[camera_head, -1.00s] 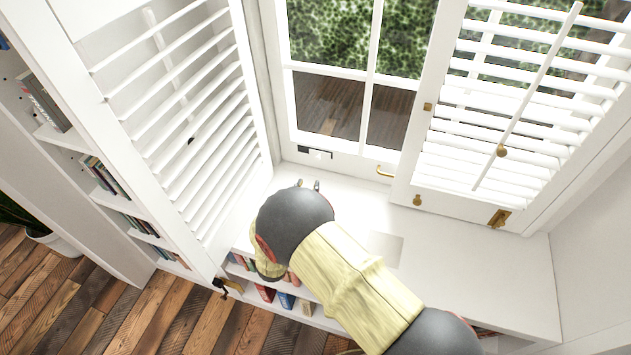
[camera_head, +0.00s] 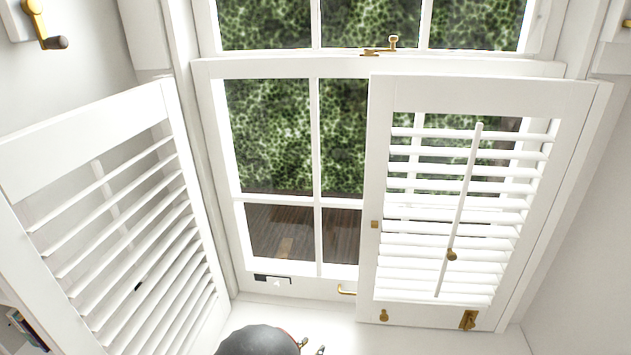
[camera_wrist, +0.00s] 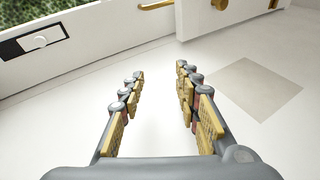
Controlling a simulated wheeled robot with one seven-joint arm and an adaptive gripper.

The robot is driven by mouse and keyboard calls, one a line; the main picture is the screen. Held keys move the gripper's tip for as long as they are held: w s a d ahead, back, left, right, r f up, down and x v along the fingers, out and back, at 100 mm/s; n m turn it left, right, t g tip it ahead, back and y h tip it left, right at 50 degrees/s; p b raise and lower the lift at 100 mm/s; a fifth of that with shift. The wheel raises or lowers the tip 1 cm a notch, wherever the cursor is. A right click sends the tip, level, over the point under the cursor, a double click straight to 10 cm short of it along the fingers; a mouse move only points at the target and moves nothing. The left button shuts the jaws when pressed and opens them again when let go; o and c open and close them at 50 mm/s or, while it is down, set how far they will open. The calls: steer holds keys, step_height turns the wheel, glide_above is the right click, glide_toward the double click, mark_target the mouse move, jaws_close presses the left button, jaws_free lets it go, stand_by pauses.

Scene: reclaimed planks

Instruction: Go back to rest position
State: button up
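My gripper (camera_wrist: 160,78) is open and empty in the wrist view, its two jointed fingers apart with only the white sill between them. It hovers over the white window sill (camera_wrist: 155,120), facing the window frame. In the head view only the tips of my gripper (camera_head: 312,348) and a dark rounded part of my arm show at the bottom edge. The rest of the arm is out of that view.
The left louvred shutter (camera_head: 140,230) stands swung open into the room. The right shutter (camera_head: 460,210) covers the right part of the window. A brass handle (camera_head: 346,290) and a dark latch plate (camera_head: 272,279) sit on the lower frame. A pale square (camera_wrist: 255,88) lies on the sill.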

steer(key=s+d+r+m+g, duration=0.1)
steer(key=d, duration=0.1)
steer(key=s+d+r+m+g+h, duration=0.1)
steer(key=s+d+m, duration=0.1)
steer(key=s+d+r+m+g+h, duration=0.1)
steer(key=d+m+g, duration=0.1)
steer(key=shift+s+d+r, duration=0.15)
steer(key=shift+r, duration=0.1)
steer(key=s+d+r+m+g+y+p, duration=0.1)
steer(key=s+d+r+m+g+y, duration=0.25)
steer(key=s+r+m, duration=0.5)
steer(key=s+d+r+m+g+y+p, duration=0.1)
steer(key=s+d+r+m+g+y, duration=0.1)
steer(key=s+r+m+g+y, duration=0.45)
steer(key=s+d+r+m+t, duration=0.1)
steer(key=d+r+m+t, duration=0.2)
steer(key=r, duration=0.5)
steer(key=s+d+r+m+t+p, duration=0.1)
steer(key=d+r+m+t, duration=0.3)
steer(key=d+r, duration=0.2)
step_height(320, 180, up, 2)
steer(key=shift+r+t, duration=0.2)
steer(key=shift+t, duration=0.1)
steer(key=shift+m, duration=0.3)
